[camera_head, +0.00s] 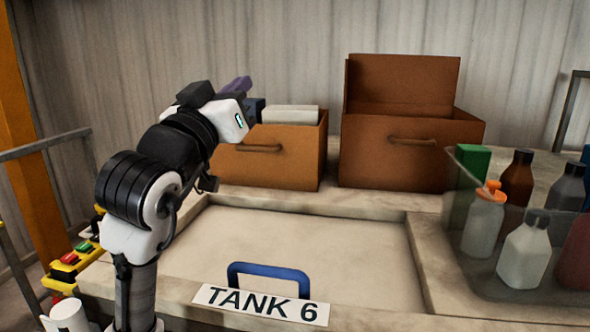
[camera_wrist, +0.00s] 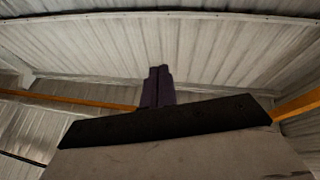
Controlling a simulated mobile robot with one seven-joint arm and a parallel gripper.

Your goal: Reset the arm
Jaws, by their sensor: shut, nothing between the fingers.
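My arm rises at the left of the head view, bent at the elbow. My gripper (camera_head: 240,84) has purple fingers and is held high, in front of the left brown box. In the wrist view my gripper (camera_wrist: 160,72) has its two fingers together, with nothing between them. The wrist view otherwise faces the ribbed ceiling. The tank cover (camera_head: 330,245), a pale flat lid marked TANK 6 with a blue handle (camera_head: 268,275), lies below and to the right of the arm.
Two brown boxes (camera_head: 400,155) stand behind the tank; the right one has its lid raised. A clear bin (camera_head: 460,225) with several bottles is at the right. A yellow control box (camera_head: 68,265) with buttons and a grey rail (camera_head: 45,147) are at the left.

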